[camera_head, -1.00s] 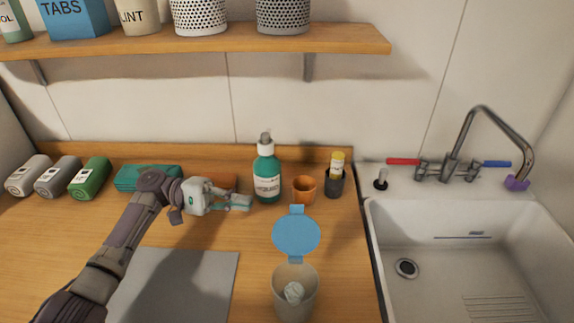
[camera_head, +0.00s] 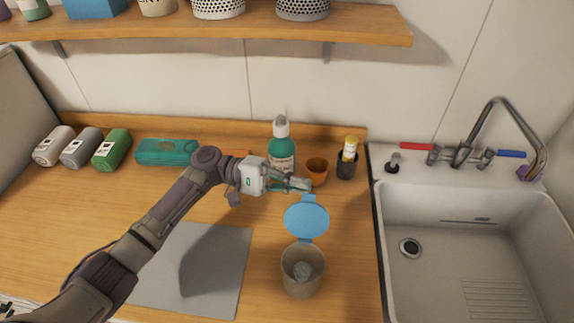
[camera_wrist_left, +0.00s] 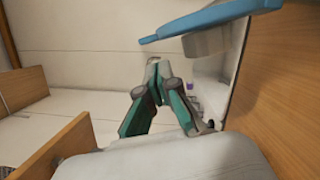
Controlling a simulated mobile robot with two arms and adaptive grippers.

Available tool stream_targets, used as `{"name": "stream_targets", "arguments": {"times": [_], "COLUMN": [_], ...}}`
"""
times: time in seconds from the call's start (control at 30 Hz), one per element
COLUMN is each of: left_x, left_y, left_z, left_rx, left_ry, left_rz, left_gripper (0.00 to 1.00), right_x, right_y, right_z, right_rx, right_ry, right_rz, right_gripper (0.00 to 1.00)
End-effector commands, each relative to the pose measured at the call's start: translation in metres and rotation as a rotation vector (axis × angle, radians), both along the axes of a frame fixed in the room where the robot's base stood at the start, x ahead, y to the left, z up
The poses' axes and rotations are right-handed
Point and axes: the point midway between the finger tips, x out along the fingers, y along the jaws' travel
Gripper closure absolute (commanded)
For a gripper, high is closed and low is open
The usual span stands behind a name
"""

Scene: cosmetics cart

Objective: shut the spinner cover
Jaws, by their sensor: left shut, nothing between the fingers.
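The spinner is a beige cup (camera_head: 302,281) on the wooden counter with a pale round thing inside. Its blue cover (camera_head: 307,219) stands open, hinged at the cup's back rim and tilted up. In the left wrist view the blue cover (camera_wrist_left: 212,18) crosses the top, with part of the cup hanging from it in that tilted picture. My left gripper (camera_head: 306,185) is shut and empty, just behind and above the cover's far edge, close in front of the green bottle. Its fingertips also show in the left wrist view (camera_wrist_left: 155,72). My right gripper is not in view.
The green pump bottle (camera_head: 281,150), an orange cup (camera_head: 317,170) and a dark holder (camera_head: 347,166) stand behind the gripper. A grey mat (camera_head: 205,275) lies left of the spinner. The sink (camera_head: 440,205) is to the right.

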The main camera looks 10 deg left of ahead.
Motion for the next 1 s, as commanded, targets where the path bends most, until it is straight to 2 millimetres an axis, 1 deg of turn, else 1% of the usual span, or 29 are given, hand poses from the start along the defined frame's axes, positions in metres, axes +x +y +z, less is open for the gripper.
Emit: {"name": "stream_targets", "arguments": {"times": [0.03, 0.13, 0.4, 0.57, 0.77, 1.0], "left_x": [-0.006, -0.012, -0.016, -0.016, -0.018, -0.027], "left_y": [0.000, 0.000, 0.000, 0.000, 0.000, 0.000], "left_z": [0.005, 0.006, 0.005, 0.005, 0.005, 0.009], "left_rx": [0.002, 0.001, 0.000, 0.000, -0.001, -0.002], "left_ry": [0.000, 0.001, 0.000, 0.000, -0.027, -0.150], "left_rz": [-0.002, 0.000, 0.000, 0.000, -0.001, -0.001], "left_gripper": [1.00, 1.00, 1.00, 1.00, 1.00, 1.00], "right_x": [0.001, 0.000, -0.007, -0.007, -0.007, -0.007], "right_y": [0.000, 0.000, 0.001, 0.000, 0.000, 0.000], "right_z": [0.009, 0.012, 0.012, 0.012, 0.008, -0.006], "right_rx": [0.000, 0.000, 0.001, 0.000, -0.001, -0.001], "right_ry": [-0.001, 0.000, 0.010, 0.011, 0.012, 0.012], "right_rz": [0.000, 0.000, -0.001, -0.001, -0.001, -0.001], "right_gripper": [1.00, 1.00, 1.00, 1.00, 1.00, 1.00]}}
